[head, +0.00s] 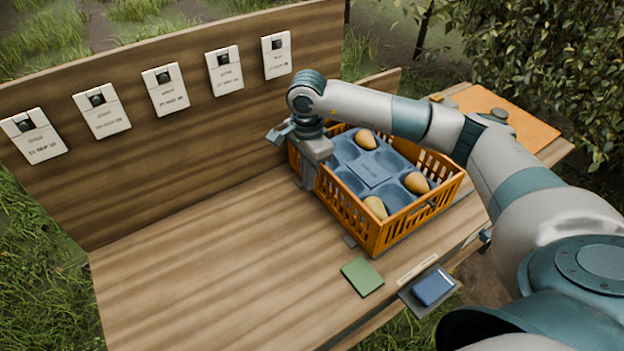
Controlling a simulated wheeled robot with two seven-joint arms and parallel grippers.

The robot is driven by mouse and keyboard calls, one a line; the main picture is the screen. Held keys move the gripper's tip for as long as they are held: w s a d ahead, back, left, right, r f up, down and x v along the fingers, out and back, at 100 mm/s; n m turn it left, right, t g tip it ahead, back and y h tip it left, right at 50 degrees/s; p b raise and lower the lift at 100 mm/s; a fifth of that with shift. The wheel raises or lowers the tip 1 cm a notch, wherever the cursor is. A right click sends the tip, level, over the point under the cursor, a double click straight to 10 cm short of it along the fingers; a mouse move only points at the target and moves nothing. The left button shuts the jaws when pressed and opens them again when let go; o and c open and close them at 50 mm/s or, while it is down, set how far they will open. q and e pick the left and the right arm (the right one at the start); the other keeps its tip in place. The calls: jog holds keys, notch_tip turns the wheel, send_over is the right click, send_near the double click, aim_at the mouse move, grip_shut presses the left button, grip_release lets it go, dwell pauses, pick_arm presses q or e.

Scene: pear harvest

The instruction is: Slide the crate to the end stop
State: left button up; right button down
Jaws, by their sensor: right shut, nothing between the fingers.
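An orange slatted crate (378,235) stands on the wooden bench (200,255). A blue tray (372,172) with round hollows sits inside it and holds three visible pears, one at the back (366,139), one at the right (416,182) and one at the front (376,207). My right gripper (307,182) is shut and empty, pointing down beside the crate's left end wall. It looks close to the wall, but I cannot tell whether it touches. It hides part of that wall. I cannot make out the end stop for certain. My left gripper is out of view.
A wooden back board (190,130) with several white tags runs behind the bench. A green square (362,277) and a blue block (433,287) on a grey plate are at the front edge. An orange panel (505,120) lies at the right. The bench's left part is clear.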

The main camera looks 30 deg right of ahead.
notch_tip(320, 180, down, 8)
jog(key=p, duration=0.3)
jog(key=shift+r, duration=0.1)
jog(key=d+p, duration=0.2)
jog(key=shift+d+f, duration=0.3)
jog(key=shift+f, duration=0.1)
jog(key=shift+w+d+f+p, duration=0.15)
jog(key=shift+d+p, duration=0.3)
jog(key=shift+d, duration=0.25)
